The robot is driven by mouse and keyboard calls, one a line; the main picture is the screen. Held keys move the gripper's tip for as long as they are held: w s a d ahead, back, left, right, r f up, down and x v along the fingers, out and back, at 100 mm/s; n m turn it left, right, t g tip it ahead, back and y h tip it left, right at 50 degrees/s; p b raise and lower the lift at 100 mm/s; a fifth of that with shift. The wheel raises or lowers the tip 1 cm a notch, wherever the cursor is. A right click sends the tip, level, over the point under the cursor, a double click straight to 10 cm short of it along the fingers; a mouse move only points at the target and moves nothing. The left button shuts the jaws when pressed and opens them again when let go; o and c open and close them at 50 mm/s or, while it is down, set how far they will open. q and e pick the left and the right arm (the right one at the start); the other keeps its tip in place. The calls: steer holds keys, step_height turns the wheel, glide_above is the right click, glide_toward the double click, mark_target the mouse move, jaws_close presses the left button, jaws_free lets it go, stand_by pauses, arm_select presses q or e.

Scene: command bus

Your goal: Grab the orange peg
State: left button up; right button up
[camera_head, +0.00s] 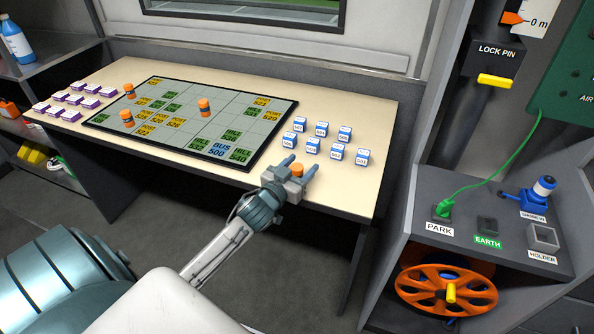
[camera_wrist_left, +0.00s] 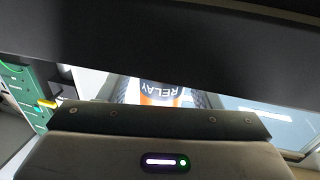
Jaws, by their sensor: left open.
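An orange peg (camera_head: 297,169) stands near the front edge of the tabletop. My left gripper (camera_head: 299,166) is open, with its two fingers reaching to either side of this peg. Three more orange pegs stand on the map board: one at the back left (camera_head: 129,90), one at the front left (camera_head: 126,118) and one near the middle (camera_head: 204,106). My right gripper is not in view.
The dark-rimmed map board (camera_head: 215,122) lies on the pale table (camera_head: 350,104). Several blue-and-white blocks (camera_head: 310,147) stand right of it, close to my left gripper. Several purple-and-white blocks (camera_head: 75,98) stand at the left. A console with an orange wheel (camera_head: 420,286) is at the right.

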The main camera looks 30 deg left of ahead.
arm_select(q)
steer(key=shift+w, duration=0.3)
steer(key=c, duration=1.1)
steer(key=shift+o, duration=0.2)
steer(key=shift+r, duration=0.1)
